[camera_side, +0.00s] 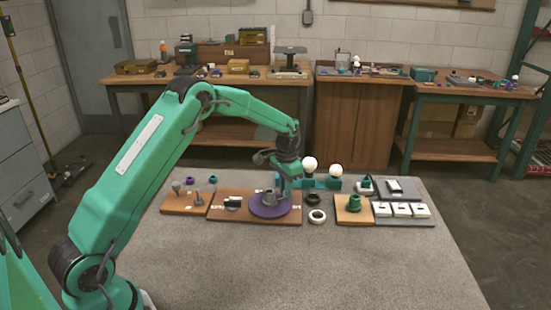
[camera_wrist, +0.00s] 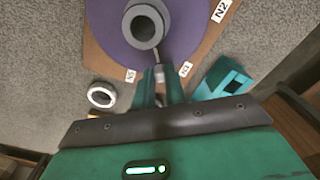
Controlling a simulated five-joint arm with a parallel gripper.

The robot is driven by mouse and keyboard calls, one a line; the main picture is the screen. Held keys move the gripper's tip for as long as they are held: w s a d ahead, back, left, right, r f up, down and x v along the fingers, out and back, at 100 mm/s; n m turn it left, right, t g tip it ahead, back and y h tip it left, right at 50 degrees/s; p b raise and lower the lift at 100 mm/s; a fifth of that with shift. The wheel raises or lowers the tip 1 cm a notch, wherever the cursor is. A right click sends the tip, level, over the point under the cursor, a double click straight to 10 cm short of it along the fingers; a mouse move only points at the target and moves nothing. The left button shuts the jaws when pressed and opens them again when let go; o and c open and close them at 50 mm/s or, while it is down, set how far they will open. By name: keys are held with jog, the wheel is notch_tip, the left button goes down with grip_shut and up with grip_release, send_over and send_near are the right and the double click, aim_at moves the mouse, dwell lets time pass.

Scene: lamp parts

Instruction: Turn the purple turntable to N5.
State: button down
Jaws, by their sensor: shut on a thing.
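The purple turntable (camera_side: 262,211) lies flat on a brown wooden board (camera_side: 228,212). A grey hollow cylinder (camera_side: 269,200) stands at its middle. The turntable (camera_wrist: 110,42) and the cylinder (camera_wrist: 146,25) also show in the wrist view. There a thin rod runs from the cylinder toward my gripper (camera_wrist: 160,76), whose fingers are shut on its outer end near the turntable's edge. The N5 label (camera_wrist: 130,75) is just left of the fingers. Another label (camera_wrist: 186,69), hard to read, is just right of them, and the N2 label (camera_wrist: 221,10) is farther right.
A white ring (camera_side: 317,216) and a dark ring (camera_side: 314,200) lie right of the board. A teal stand (camera_side: 322,183) with white bulbs is behind my gripper. A board with a green part (camera_side: 354,204) stands farther right. The table's front is clear.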

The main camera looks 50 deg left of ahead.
aim_at(289, 204)
jog(key=d+m, duration=0.1)
jog(key=m, duration=0.2)
jog(key=shift+s+d+r+m, duration=0.15)
jog(key=shift+s+d+m, duration=0.05)
jog(key=shift+d+m, duration=0.2)
jog(key=shift+s+d+m, duration=0.25)
jog(key=shift+d+m, duration=0.1)
jog(key=shift+m, duration=0.5)
jog(key=shift+s+d+m, duration=0.25)
jog(key=shift+d+m, duration=0.1)
jog(key=shift+m, duration=0.5)
jog(key=c, duration=1.4)
grip_release()
jog(key=shift+s, duration=0.1)
jog(key=shift+c, duration=0.2)
notch_tip(289, 204, up, 8)
